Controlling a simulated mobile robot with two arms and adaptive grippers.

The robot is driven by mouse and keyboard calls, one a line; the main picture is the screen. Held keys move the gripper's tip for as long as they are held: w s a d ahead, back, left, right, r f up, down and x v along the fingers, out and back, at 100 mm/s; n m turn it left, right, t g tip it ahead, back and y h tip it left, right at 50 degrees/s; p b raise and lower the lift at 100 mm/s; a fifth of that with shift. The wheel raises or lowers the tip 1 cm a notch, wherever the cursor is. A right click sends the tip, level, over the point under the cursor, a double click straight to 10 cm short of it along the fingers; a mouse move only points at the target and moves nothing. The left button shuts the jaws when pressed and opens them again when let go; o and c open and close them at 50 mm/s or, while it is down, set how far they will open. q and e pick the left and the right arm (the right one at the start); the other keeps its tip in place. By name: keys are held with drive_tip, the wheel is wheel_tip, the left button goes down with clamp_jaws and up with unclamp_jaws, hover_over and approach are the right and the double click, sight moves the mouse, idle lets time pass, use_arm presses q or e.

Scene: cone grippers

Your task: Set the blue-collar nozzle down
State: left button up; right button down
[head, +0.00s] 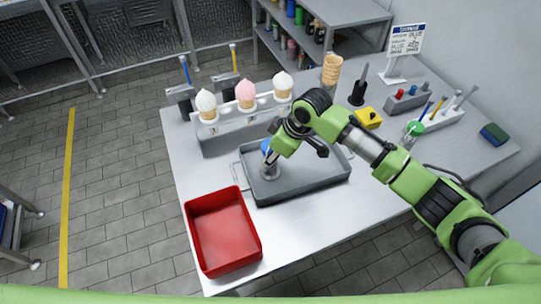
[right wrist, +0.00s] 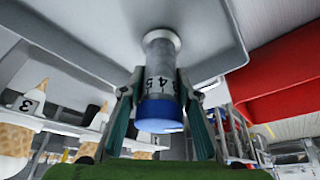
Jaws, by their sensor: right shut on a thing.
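The blue-collar nozzle is a grey metal cylinder with a blue collar (head: 266,146) at its upper end. It stands about upright over the left part of the grey tray (head: 315,188), its lower end at or very near the tray floor. My right gripper (head: 271,157) is shut on it. In the right wrist view the nozzle (right wrist: 160,85) sits between both fingers, with dark numbers on its side; that picture appears upside down, with the tray at the top. Whether the nozzle touches the floor is hard to tell. My left gripper is not in view.
A red bin (head: 222,232) stands in front of the tray at left. A grey rack (head: 240,125) with three cones stands behind it. A waffle-cone stack (head: 332,70), a yellow block (head: 368,118) and a sign (head: 405,42) stand further right. The tray's right part is empty.

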drive_tip(key=c, duration=1.6)
unclamp_jaws()
drive_tip(key=shift+f, duration=0.1)
drive_tip(key=shift+o, duration=0.2)
drive_tip(key=b+v, duration=0.1)
drive_tip(key=v, duration=1.1)
